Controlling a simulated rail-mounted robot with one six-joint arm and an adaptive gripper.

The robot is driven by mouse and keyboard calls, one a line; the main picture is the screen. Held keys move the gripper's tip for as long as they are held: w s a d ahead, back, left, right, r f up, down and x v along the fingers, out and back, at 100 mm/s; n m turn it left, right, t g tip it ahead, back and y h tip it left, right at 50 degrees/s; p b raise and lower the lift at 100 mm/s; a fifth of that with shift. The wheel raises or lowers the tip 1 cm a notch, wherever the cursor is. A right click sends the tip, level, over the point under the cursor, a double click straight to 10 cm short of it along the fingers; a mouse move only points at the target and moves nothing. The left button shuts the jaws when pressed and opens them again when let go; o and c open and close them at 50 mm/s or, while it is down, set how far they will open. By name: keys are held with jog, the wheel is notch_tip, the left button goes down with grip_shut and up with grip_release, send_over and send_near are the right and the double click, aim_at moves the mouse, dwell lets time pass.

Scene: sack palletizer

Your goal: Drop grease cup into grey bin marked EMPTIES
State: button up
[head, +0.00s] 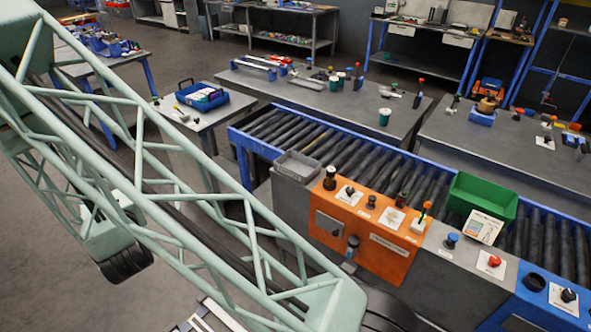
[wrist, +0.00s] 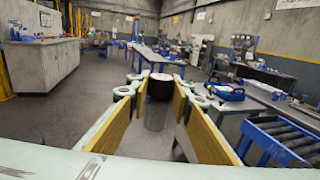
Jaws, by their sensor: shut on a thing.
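In the wrist view my gripper (wrist: 160,92) has its two yellow-padded fingers around a small cup with a black cap (wrist: 160,84) and a clear, see-through body. I take it to be the grease cup, and it is held upright between the fingertips. A small grey open bin (head: 297,166) sits at the left end of the control panels, beside the roller conveyor, in the head view. No EMPTIES marking can be read on it. My gripper cannot be made out in the head view, where my lattice arm runs down to the bottom edge.
The orange panel (head: 372,232) carries several knobs and levers right of the grey bin. A green bin (head: 482,198) stands farther right by the roller conveyor (head: 340,150). Benches with tools and a blue tray (head: 203,97) stand behind. Open floor lies left.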

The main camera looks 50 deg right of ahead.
jog(key=s+d+f+m+g+h+b, duration=0.1)
jog(key=s+d+f+m+g+h, duration=0.15)
jog(key=d, duration=0.85)
jog(key=s+d+f+m+g+h+b, duration=0.1)
jog(key=d+f+m+g+h, duration=0.2)
jog(key=d, duration=0.9)
jog(key=s+d+f+m+g+h+b, duration=0.1)
jog(key=s+d+m+g+h, duration=0.2)
jog(key=d, duration=0.8)
jog(key=s+d+f+m+g+h, duration=0.1)
jog(key=s+d+f+m+g, duration=0.1)
jog(key=s+d+g, duration=0.2)
jog(key=s+d+f+m+g+h+b, duration=0.1)
jog(key=s+d+f+m+g, duration=0.2)
jog(key=s+d, duration=0.6)
jog(key=s+d+f+m+g+h+b, duration=0.1)
jog(key=s+d+f+m+g, duration=0.2)
jog(key=d, duration=1)
jog(key=s+g, duration=0.2)
jog(key=s, duration=0.2)
jog(key=shift+h, duration=0.35)
jog(key=shift+f+b, duration=0.15)
jog(key=shift+b, duration=0.15)
jog(key=shift+f+b, duration=1.25)
jog(key=shift+f, duration=1.65)
jog(key=o, duration=0.9)
